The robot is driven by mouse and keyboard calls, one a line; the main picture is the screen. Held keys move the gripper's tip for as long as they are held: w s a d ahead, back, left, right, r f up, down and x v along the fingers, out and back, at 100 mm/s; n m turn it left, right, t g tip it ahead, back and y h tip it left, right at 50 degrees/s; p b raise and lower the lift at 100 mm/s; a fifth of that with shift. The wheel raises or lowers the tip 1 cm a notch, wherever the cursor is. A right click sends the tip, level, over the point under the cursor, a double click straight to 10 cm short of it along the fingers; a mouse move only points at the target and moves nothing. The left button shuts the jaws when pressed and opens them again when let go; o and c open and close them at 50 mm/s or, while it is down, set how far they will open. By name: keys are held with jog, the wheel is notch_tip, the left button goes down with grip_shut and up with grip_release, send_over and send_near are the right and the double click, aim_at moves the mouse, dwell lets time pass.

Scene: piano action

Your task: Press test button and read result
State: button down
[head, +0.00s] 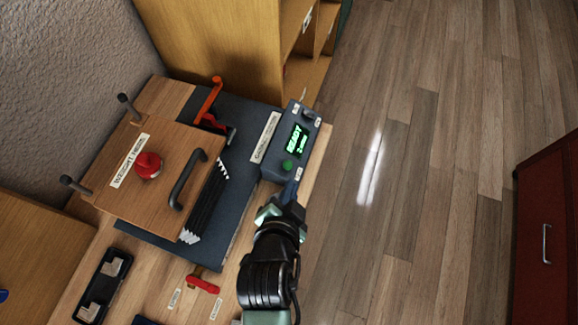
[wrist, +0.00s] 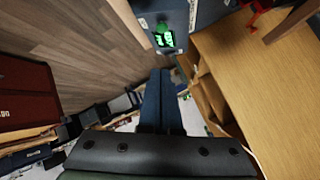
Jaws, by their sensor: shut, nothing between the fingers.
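The test box (head: 291,142) is a grey-blue unit at the right end of the dark mat. Its small screen (head: 298,138) glows green and appears to read "READY" with a smaller line below. A round green button (head: 287,165) sits below the screen. My gripper (head: 288,194) is shut and empty, close to the near end of the box, just below the button; I cannot tell whether it touches. In the wrist view, the shut blue fingers (wrist: 161,100) point up toward the box, and the green screen (wrist: 164,39) shows above their tips.
A wooden press with a red knob (head: 148,165) and dark handle (head: 188,179) stands on the mat (head: 215,255) to the left. An orange-red clamp (head: 210,100) stands behind it. A wooden cabinet (head: 230,50) is at the back. Floor (head: 420,150) lies open to the right.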

jog(key=p, duration=0.1)
send_near(291, 162)
jog(key=w+d, duration=0.2)
jog(key=w, duration=0.1)
jog(key=shift+w+d, duration=0.15)
jog(key=shift+w, duration=0.15)
jog(key=shift+w+a+f, duration=0.1)
jog(key=shift+a+f, duration=0.15)
jog(key=shift+f, duration=0.25)
jog(key=shift+w+a+f, duration=0.1)
jog(key=shift+a+f, duration=0.15)
jog(key=shift+f, duration=0.25)
jog(key=shift+w+a+f, duration=0.2)
jog(key=shift+a+f, duration=0.1)
jog(key=shift+f, duration=0.35)
jog(key=shift+f, duration=0.1)
